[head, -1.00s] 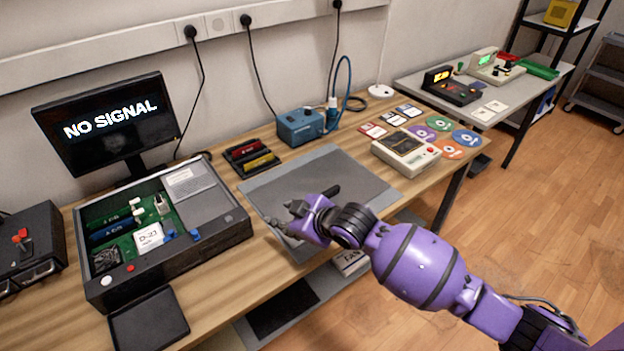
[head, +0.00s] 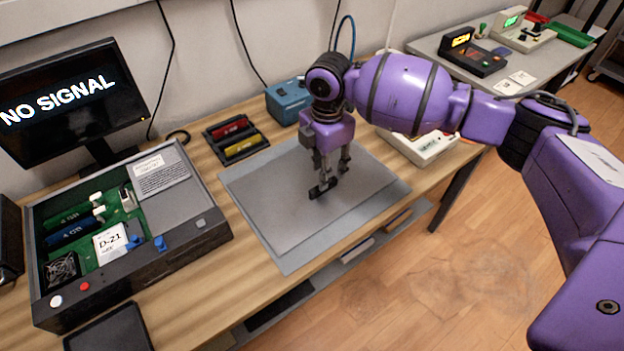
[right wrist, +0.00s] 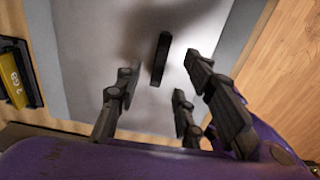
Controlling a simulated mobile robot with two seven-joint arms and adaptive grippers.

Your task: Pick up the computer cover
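The computer cover (head: 275,195) is a flat grey panel lying on a grey mat (head: 290,260) on the wooden table. A black bar handle (head: 322,188) stands out from its middle. My right gripper (head: 331,170) points down over the cover, by the handle. In the right wrist view the handle (right wrist: 160,58) shows between and beyond the spread fingers (right wrist: 160,95), with room on both sides. The gripper is open and empty. Whether any fingertip touches the cover is unclear. My left gripper is not in view.
The open computer case (head: 130,285) with its green board stands to the left. A rack with red and yellow modules (head: 237,140) and a blue box (head: 285,103) stand behind the mat. A beige device (head: 425,145) is at the right, partly behind my arm.

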